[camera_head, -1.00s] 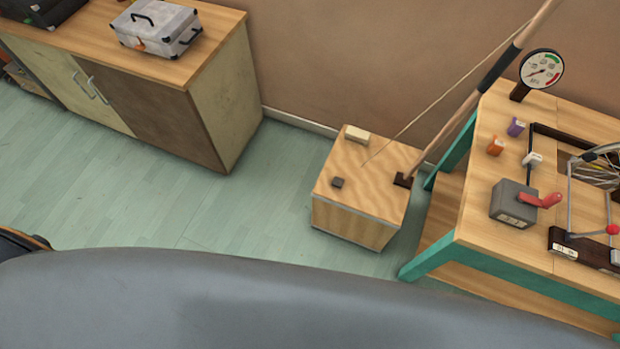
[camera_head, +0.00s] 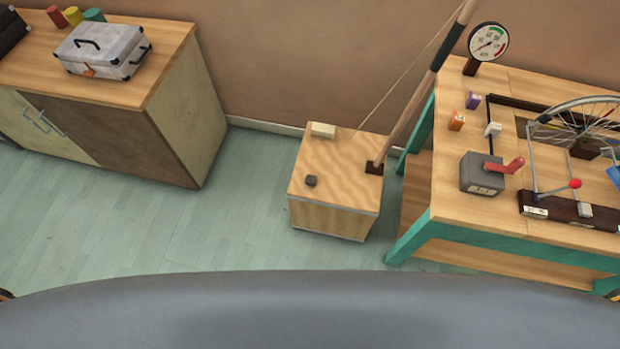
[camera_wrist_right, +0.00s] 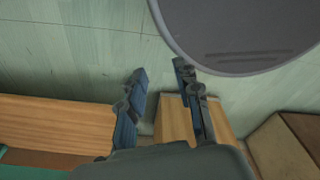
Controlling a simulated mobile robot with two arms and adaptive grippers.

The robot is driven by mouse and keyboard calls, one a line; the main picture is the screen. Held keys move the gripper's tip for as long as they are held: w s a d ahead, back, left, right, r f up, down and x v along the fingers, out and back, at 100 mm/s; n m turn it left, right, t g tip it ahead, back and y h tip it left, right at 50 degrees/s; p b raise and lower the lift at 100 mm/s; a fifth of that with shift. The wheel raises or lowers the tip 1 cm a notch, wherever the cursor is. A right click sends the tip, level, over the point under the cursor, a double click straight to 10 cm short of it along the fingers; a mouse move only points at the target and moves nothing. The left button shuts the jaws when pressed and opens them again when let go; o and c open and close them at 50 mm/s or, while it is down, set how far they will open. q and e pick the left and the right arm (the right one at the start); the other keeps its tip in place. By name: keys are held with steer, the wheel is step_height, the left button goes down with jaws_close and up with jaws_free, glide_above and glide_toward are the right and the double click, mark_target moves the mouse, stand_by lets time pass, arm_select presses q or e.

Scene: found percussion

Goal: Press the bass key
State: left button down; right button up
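A wooden box bass (camera_head: 340,172) stands on the floor between a cabinet and a workbench, with a leaning pole (camera_head: 418,98) and a string rising from its top. I cannot tell which of these is the bass key. My right gripper (camera_wrist_right: 160,76) is open and empty in the right wrist view, with the box's wooden side (camera_wrist_right: 174,122) beyond its fingers. Neither gripper shows in the head view.
The workbench (camera_head: 480,226) at right holds a grey crank box (camera_head: 481,174), a dial gauge (camera_head: 488,42), a spoked wheel (camera_head: 580,122) and small coloured blocks. The cabinet (camera_head: 140,125) at left carries a silver case (camera_head: 102,50). Green floor (camera_head: 130,225) is clear before the box.

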jaws_close()
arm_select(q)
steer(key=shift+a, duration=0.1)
arm_select(e)
steer(key=shift+s, duration=0.1)
stand_by(0.8)
